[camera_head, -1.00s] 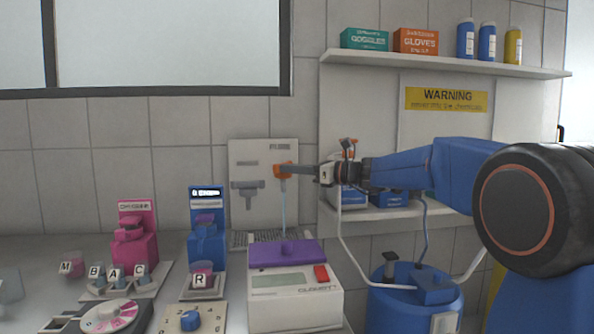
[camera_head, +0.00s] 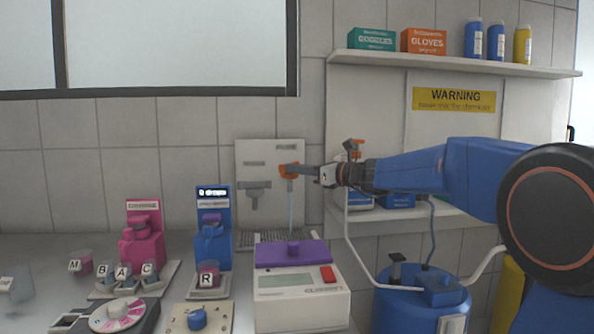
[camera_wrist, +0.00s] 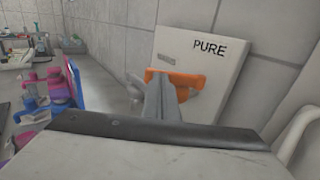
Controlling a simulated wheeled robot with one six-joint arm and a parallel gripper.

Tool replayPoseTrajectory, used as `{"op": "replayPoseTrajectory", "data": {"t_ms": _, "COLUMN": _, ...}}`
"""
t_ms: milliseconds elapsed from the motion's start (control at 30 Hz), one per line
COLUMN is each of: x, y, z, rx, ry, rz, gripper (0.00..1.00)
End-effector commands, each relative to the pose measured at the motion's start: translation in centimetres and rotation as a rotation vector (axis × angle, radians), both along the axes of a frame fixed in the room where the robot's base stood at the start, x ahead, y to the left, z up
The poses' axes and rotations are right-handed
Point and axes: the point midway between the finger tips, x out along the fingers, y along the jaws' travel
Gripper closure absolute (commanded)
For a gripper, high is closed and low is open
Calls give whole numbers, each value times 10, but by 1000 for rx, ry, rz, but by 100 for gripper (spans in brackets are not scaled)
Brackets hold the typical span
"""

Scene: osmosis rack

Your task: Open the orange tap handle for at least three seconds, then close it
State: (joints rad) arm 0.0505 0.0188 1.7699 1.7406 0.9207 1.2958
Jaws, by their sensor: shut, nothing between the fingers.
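The orange tap handle (camera_head: 289,170) sits on the white wall panel, and a thin pale-blue stream of water (camera_head: 291,212) runs down below it. My gripper (camera_head: 300,170) reaches in from the right, with its fingertips at the handle. In the wrist view the shut fingers (camera_wrist: 162,98) lie in front of the orange handle (camera_wrist: 187,82), with orange showing on both sides of them. The fingers hold nothing between them. Whether they touch the handle cannot be told. The panel (camera_wrist: 205,62) reads "PURE" there.
A grey fixture (camera_head: 254,190) is on the panel left of the tap. A purple-topped white balance (camera_head: 300,295) stands below and in front. Pink (camera_head: 142,240) and blue (camera_head: 212,240) dispensers stand left. A blue container (camera_head: 420,305) is below my arm.

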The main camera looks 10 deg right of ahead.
Motion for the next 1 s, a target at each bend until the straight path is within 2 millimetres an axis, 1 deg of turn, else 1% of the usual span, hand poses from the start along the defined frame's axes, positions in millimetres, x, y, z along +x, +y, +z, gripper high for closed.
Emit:
{"op": "replayPoseTrajectory", "data": {"t_ms": 367, "x": -3, "y": 10, "z": 0, "rx": 1, "ry": 1, "rz": -161, "gripper": 100}}
{"op": "replayPoseTrajectory", "data": {"t_ms": 567, "x": -2, "y": 14, "z": 0, "rx": -1, "ry": 0, "rz": -163, "gripper": 100}}
{"op": "replayPoseTrajectory", "data": {"t_ms": 1000, "x": 2, "y": 33, "z": 0, "rx": 1, "ry": 1, "rz": -162, "gripper": 100}}
